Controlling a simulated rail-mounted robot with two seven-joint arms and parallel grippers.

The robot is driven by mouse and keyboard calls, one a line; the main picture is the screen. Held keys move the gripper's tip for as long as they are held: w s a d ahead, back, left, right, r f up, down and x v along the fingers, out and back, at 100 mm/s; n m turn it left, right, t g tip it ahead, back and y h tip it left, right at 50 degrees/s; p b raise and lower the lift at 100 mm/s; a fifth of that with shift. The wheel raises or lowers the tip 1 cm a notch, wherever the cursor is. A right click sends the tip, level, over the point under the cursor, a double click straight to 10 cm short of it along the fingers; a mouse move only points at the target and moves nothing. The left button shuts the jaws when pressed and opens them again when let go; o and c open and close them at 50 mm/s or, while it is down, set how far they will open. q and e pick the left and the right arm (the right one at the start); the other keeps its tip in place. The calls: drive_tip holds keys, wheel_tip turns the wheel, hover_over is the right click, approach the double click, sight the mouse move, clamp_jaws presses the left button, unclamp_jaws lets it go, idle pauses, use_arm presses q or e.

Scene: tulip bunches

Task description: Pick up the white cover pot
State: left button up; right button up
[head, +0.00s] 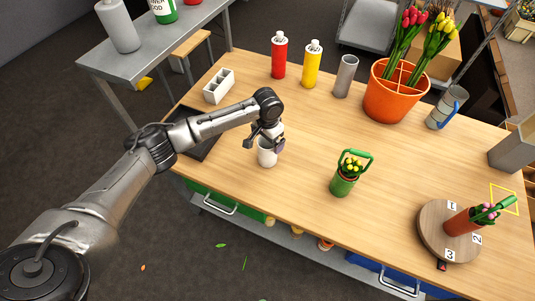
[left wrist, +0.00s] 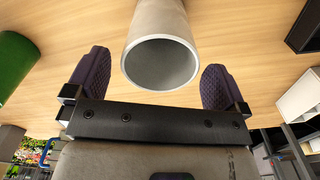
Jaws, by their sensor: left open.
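The white cover pot (head: 267,157) stands on the wooden table near its front edge, left of the middle. My left gripper (head: 266,142) is over it and hides part of its top. In the left wrist view the pot (left wrist: 160,25) shows its round open mouth, which looks empty. The left gripper's dark fingers (left wrist: 150,84) are open, one on either side of the mouth. Gaps show between the fingers and the pot. My right gripper is in neither view.
A green pot with a handle and yellow flowers (head: 345,180) stands to the right. A white compartment caddy (head: 219,86) and dark mat (head: 197,145) are at left. Red (head: 279,55) and yellow (head: 312,64) bottles stand behind. A round wooden turntable (head: 433,226) is at far right.

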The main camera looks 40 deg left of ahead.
use_arm(q)
wheel_tip(320, 180, down, 3)
drive_tip(key=shift+s+r, duration=0.1)
drive_tip(key=c, duration=1.2)
